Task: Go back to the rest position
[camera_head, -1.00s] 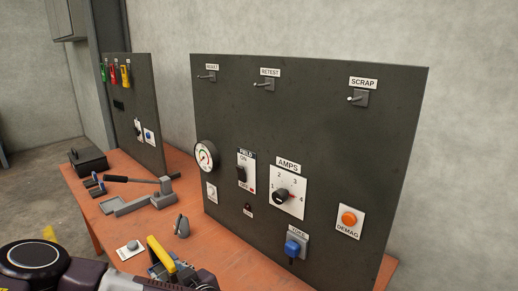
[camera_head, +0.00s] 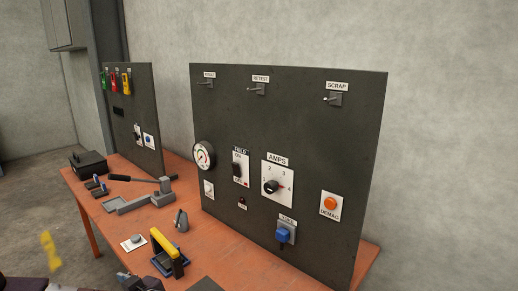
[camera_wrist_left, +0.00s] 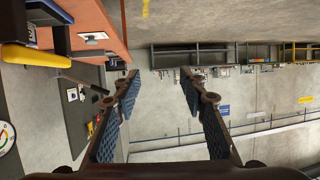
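My left gripper (camera_wrist_left: 158,80) is open and empty in the left wrist view, its two blue-padded fingers well apart with only the room's floor and far wall between them. In the head view only dark parts of my left arm show at the bottom left edge; the fingers cannot be made out clearly there. A yellow-handled device (camera_head: 168,254) stands on the orange bench (camera_head: 88,203), apart from the gripper; its yellow handle (camera_wrist_left: 18,57) also shows at the left of the left wrist view. My right gripper is in neither view.
A dark upright panel (camera_head: 300,140) on the bench carries a gauge (camera_head: 204,155), an AMPS dial (camera_head: 270,187), an orange DEMAG button (camera_head: 330,203) and empty-looking pegs. A smaller panel (camera_head: 135,90) with coloured tags stands behind. A grey lever tool (camera_head: 146,197) lies on the bench.

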